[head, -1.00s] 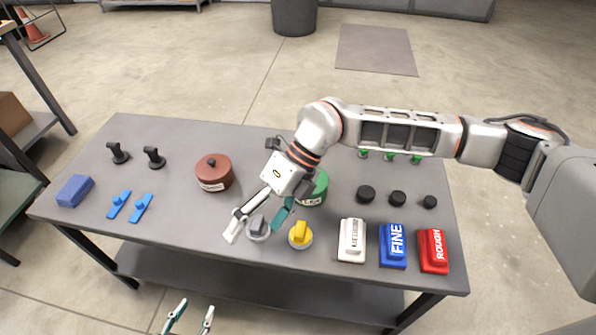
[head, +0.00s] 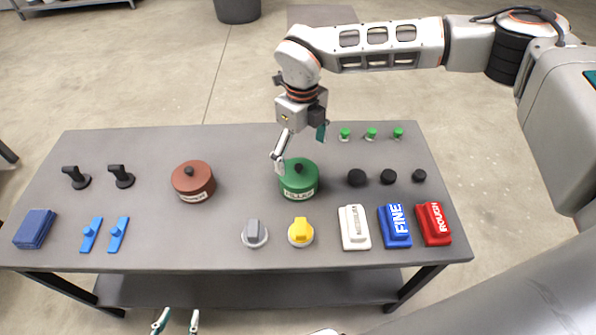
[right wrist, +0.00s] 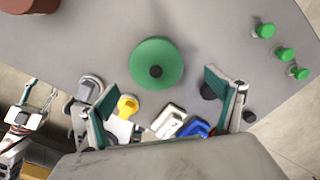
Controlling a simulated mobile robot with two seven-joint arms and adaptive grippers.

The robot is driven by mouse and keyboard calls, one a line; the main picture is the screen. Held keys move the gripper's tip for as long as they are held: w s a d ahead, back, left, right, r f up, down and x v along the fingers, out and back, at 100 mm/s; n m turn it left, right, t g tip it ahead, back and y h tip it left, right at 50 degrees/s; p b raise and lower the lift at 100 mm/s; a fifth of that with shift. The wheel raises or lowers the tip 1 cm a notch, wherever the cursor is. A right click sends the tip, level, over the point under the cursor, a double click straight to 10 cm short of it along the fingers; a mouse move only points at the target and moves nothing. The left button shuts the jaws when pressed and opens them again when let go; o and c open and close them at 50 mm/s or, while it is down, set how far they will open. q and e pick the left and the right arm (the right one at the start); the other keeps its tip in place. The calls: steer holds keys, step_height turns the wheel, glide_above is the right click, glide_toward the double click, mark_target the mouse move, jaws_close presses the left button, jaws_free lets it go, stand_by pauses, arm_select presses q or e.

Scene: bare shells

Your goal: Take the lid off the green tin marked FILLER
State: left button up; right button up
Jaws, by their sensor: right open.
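The green tin (head: 298,181) stands on the grey table, its lid on, with a black knob (head: 298,168) on top and a white label, partly legible, on its front. In the right wrist view the tin's round green lid (right wrist: 156,50) shows from above, its knob in the middle. My right gripper (head: 300,147) is open and empty, above and just behind the tin, its fingers pointing down and apart from the knob. My left gripper (head: 175,321) is low at the bottom edge, in front of the table, with its fingers apart and nothing between them.
A lidded red-brown tin (head: 193,181) stands to the left. In front are a grey knob (head: 254,233) and a yellow knob (head: 301,232). White, blue and red blocks (head: 434,224) lie front right. Black knobs (head: 357,177) and green buttons (head: 371,134) sit right of the tin.

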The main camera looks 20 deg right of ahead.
mark_target(299, 166)
steer(key=f, duration=0.4)
steer(key=shift+s+a+f+b, duration=0.1)
steer(key=shift+a+f+b, duration=0.25)
steer(key=shift+f, duration=0.05)
steer(key=shift+r, duration=0.1)
steer(key=c, duration=1.3)
jaws_close()
